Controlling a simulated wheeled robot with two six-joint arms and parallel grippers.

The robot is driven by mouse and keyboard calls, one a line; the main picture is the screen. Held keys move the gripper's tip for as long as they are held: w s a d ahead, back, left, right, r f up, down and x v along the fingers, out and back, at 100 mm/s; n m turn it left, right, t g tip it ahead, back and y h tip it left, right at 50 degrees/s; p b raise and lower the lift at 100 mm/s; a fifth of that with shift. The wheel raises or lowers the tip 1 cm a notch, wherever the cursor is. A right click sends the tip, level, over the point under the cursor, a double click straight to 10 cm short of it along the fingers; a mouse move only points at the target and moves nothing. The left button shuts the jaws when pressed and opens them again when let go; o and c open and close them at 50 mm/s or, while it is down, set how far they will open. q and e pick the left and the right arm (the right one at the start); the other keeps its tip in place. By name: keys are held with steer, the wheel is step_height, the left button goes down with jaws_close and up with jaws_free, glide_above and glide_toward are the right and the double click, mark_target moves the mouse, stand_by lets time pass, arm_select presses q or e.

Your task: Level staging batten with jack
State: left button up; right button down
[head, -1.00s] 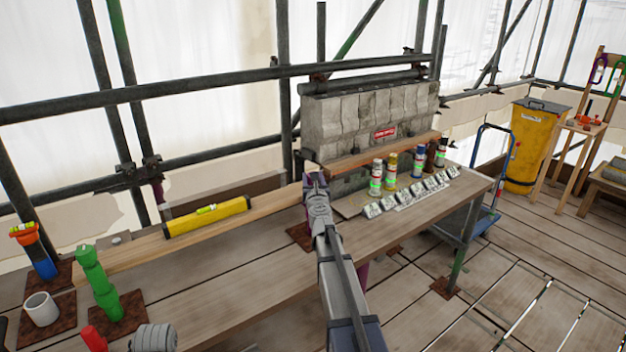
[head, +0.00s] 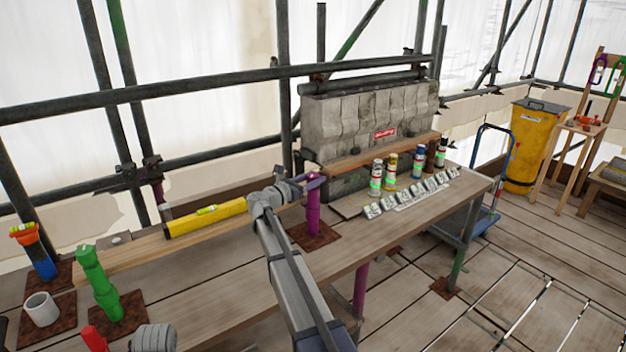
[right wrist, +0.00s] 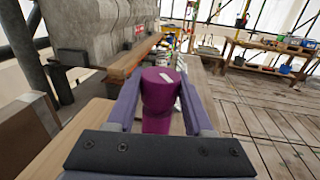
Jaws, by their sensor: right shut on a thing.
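The wooden batten (head: 135,252) runs along the bench, and its right end is partly hidden behind my right arm. A yellow spirit level (head: 205,218) lies on it; its bubble is too small to read. A purple jack (head: 313,215) stands upright on a rusty plate near the batten's right end. My right gripper (head: 316,182) is shut on the jack's upper part. In the right wrist view, its fingers flank the purple jack top (right wrist: 160,90). A green jack (head: 98,285) stands by the batten's left end.
Several spray cans (head: 390,172) and small labelled blocks (head: 405,196) stand to the right on the bench (head: 350,235). A stone block wall (head: 370,115) and scaffold tubes are behind.

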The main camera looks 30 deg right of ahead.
steer(key=m+g, duration=0.1)
steer(key=g, duration=0.1)
steer(key=m+g, duration=0.2)
steer(key=g, duration=0.1)
steer(key=m+g, duration=0.2)
steer(key=g, duration=0.1)
steer(key=shift+w+d, duration=0.1)
steer(key=shift+w, duration=0.2)
steer(key=shift+s+m+g+y, duration=0.2)
steer(key=shift+m+g+y, duration=0.4)
steer(key=shift+m+g, duration=1.2)
steer(key=shift+s+g, duration=0.1)
steer(key=shift+g, duration=0.5)
steer(key=shift+c, duration=1.4)
jaws_free()
